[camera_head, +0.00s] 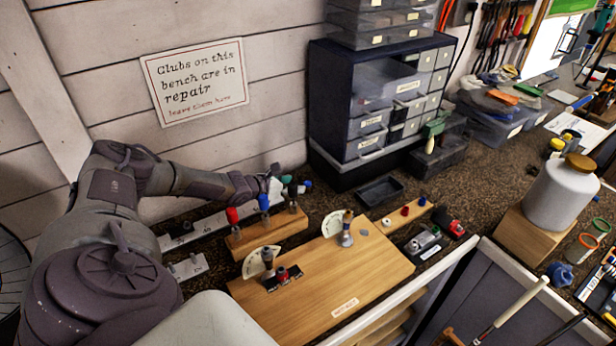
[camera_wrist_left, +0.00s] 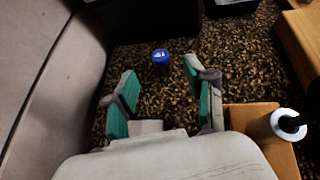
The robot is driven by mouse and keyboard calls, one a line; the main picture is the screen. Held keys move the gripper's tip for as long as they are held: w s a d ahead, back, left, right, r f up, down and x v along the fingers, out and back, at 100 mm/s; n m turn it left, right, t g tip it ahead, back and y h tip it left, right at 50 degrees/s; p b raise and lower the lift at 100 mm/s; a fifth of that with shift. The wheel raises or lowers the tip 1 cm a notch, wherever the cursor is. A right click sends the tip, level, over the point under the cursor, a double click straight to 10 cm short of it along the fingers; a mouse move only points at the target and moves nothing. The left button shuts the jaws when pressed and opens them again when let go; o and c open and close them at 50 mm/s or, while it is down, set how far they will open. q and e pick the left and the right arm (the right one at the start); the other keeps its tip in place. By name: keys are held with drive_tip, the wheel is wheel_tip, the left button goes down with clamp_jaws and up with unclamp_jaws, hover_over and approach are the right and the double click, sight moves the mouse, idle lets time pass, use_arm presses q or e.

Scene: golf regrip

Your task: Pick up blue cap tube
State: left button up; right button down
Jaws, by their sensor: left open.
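A blue cap (camera_head: 308,184) shows just beyond my left gripper (camera_head: 282,182), near the wall at the back of the bench. In the left wrist view a blue cap (camera_wrist_left: 161,56) with a pale mark on top lies ahead of the fingertips, roughly in line with the gap. My left gripper (camera_wrist_left: 160,74) is open, with teal pads and nothing between them. The tube's body is mostly hidden. Another blue-topped item (camera_head: 264,202) stands in a wooden block (camera_head: 270,234) beside a red-topped one (camera_head: 232,214). My right gripper is not in view.
A dark-topped item (camera_head: 293,188) stands at the block's right end, close to my gripper; it also shows in the left wrist view (camera_wrist_left: 290,124). A drawer cabinet (camera_head: 350,110) and a small black tray (camera_head: 380,191) are to the right. A wooden board (camera_head: 340,270) lies in front.

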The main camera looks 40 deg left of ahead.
sight(307, 183)
use_arm(q)
drive_tip(key=b+x, duration=0.4)
drive_tip(key=shift+w+f, duration=0.25)
drive_tip(key=shift+f, duration=0.1)
drive_tip(key=shift+w+f+b, duration=0.1)
drive_tip(key=shift+w+b, duration=0.35)
drive_tip(key=shift+s, duration=0.15)
drive_tip(key=shift+c, duration=0.2)
clamp_jaws()
